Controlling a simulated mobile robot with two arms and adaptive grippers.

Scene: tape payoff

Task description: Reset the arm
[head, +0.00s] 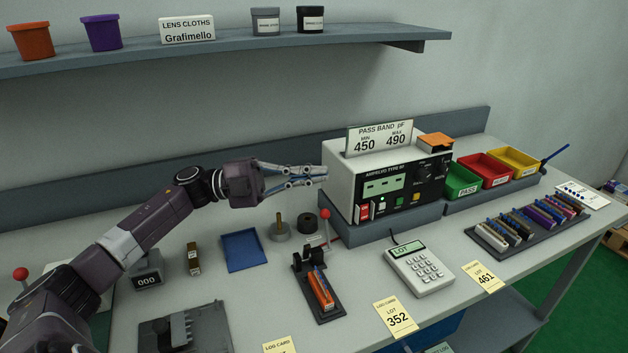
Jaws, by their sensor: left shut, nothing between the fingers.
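My left arm (155,215) reaches in from the lower left, across the bench. Its gripper (321,175) points right, raised above the bench, with its fingertips at the left side of the white tester (342,185) in the picture. The fingers are shut with nothing between them. I cannot tell whether the tips touch the tester's case. My right gripper is not in view.
Below the gripper are a blue tray (243,250), a spindle (280,230) and a red-knobbed fixture (325,215). A keypad (420,269), coloured bins (462,180) and a rack (500,245) stand right. A shelf (230,42) runs above.

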